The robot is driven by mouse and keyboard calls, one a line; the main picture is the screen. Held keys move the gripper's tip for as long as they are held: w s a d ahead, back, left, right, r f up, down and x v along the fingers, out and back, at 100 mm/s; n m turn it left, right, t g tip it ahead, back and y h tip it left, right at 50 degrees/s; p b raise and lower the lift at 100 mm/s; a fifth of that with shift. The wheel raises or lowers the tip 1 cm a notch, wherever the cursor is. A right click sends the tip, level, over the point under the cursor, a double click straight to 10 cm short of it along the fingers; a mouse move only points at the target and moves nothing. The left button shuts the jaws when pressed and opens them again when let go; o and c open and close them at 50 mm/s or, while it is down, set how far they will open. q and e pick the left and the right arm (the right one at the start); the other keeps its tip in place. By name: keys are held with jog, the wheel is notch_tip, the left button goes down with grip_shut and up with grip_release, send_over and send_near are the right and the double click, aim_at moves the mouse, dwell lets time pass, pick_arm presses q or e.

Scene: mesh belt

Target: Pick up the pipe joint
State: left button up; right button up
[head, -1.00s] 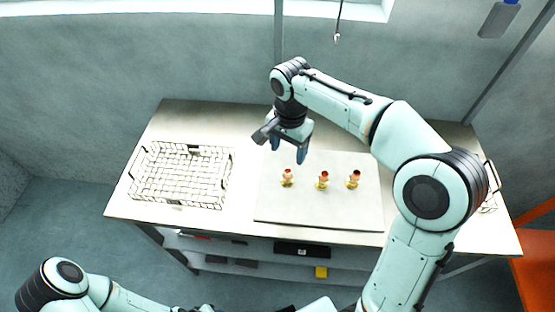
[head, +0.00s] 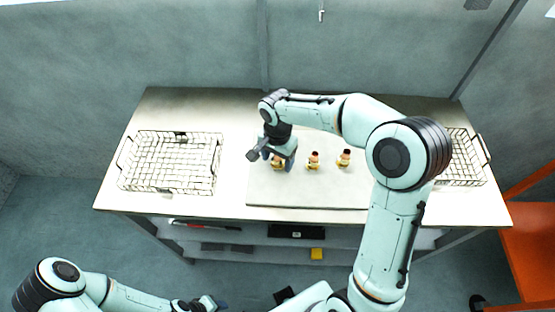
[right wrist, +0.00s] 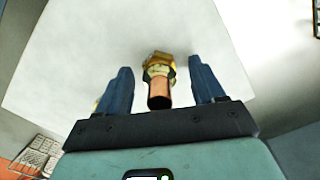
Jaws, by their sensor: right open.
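Three brass-and-copper pipe joints stand upright in a row on a pale board (head: 300,190) in the head view: a left one (head: 276,163), a middle one (head: 313,160) and a right one (head: 345,158). My right gripper (head: 280,164) is down at the left pipe joint and partly hides it. In the right wrist view that pipe joint (right wrist: 159,80) shows between the two open blue fingers of the right gripper (right wrist: 161,87), with a gap on each side. My left gripper (head: 210,303) is low at the bottom edge, away from the table; its jaw opening is unclear.
An empty wire basket (head: 170,163) stands on the table's left end. Another wire basket (head: 462,160) is at the right end, partly behind my right arm. A shelf under the table holds a yellow item (head: 317,254). The front strip of table is clear.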

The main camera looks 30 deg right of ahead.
jog(key=shift+f, duration=0.1)
jog(key=shift+c, duration=0.3)
grip_shut()
